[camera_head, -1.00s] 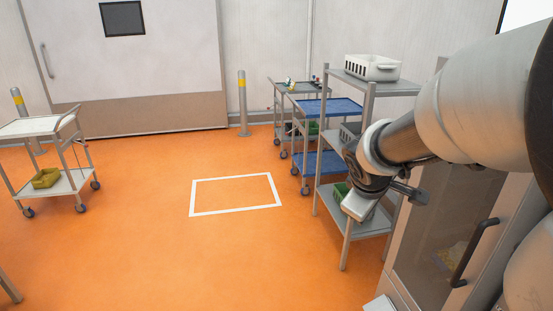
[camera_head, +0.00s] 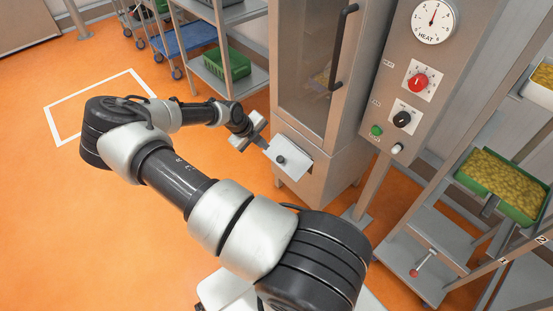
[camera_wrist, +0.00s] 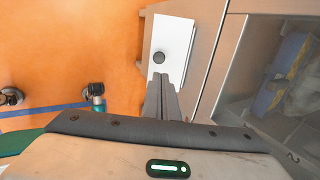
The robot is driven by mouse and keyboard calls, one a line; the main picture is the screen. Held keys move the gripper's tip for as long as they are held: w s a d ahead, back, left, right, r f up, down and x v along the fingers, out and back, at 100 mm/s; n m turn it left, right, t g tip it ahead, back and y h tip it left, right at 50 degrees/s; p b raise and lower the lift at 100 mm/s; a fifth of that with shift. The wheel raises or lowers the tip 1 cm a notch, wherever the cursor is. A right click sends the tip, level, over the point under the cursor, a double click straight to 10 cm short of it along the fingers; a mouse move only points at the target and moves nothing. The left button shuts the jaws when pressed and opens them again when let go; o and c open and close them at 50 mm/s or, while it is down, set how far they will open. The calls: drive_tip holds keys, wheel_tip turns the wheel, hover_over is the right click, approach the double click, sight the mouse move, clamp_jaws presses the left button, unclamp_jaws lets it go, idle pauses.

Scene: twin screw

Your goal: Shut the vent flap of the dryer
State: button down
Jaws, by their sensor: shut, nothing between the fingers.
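The dryer (camera_head: 353,128) is a steel cabinet with a glazed door and a black handle. Its vent flap (camera_head: 298,166), a pale plate with a dark knob (camera_head: 281,160), sits low on the front below the door. The flap stands out from the cabinet, tilted open. In the wrist view the flap (camera_wrist: 179,38) lies just beyond the fingertips. My gripper (camera_head: 264,145) is shut and empty, its tips at the flap's upper left edge. In the wrist view the closed fingers (camera_wrist: 160,80) point at the flap near its knob; I cannot tell whether they touch.
A control panel (camera_head: 400,65) with dials and buttons stands right of the door. A rack (camera_head: 430,240) with green trays of yellow pieces is at the right. A shelf with a green crate (camera_head: 224,66) is behind my gripper. Orange floor (camera_head: 40,210) is clear at the left.

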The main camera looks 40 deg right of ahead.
sight(280, 159)
drive_tip(key=shift+f, duration=0.1)
drive_tip(key=b+x, duration=0.4)
drive_tip(key=x, duration=1)
drive_tip(key=shift+s, duration=0.1)
